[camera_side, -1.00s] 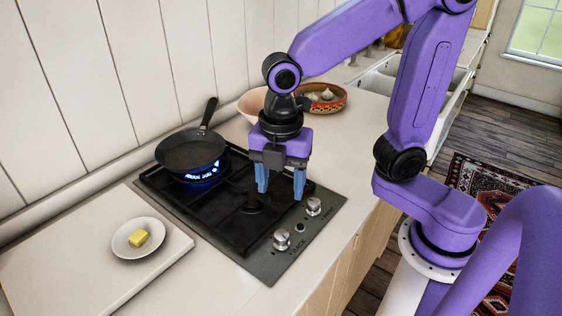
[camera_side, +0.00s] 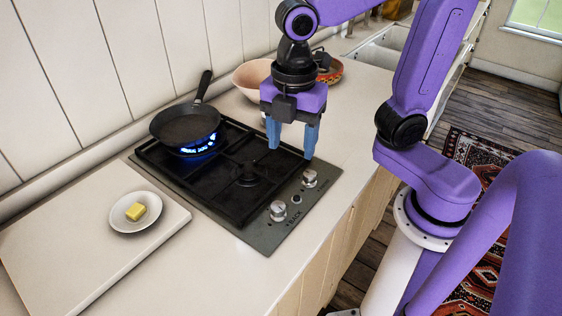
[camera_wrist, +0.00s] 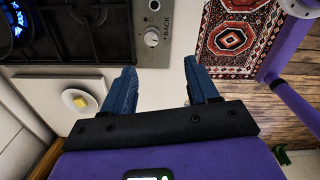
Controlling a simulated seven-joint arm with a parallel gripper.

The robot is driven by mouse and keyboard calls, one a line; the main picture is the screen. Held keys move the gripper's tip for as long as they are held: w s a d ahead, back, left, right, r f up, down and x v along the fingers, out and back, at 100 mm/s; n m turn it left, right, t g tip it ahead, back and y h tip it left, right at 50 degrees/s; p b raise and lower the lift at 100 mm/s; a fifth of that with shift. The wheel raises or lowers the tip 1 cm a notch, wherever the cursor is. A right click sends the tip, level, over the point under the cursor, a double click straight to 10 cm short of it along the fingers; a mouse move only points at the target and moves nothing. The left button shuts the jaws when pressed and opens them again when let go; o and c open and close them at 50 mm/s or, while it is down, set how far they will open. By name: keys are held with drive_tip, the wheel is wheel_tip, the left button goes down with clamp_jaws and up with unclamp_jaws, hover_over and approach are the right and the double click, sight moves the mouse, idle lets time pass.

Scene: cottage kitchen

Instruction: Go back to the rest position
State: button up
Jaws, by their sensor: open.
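A blue flame (camera_side: 200,148) burns under the pan. Two knobs, the back one (camera_side: 310,178) and the front one (camera_side: 278,210), sit on the hob's right edge.
A plate (camera_side: 122,218) with a butter piece (camera_side: 136,211) rests on a white board (camera_side: 60,250) at the left. A pink bowl (camera_side: 250,75) and a patterned bowl (camera_side: 331,72) stand behind my gripper. The counter right of the hob is clear.

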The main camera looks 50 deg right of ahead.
drive_tip(key=s+d+f+m, duration=0.5)
drive_tip(key=s+d+m, duration=0.2)
drive_tip(key=s, duration=0.3)
drive_tip(key=shift+d+f+m, duration=0.15)
drive_tip(key=shift+d+m, duration=0.25)
drive_tip(key=shift+d, duration=0.1)
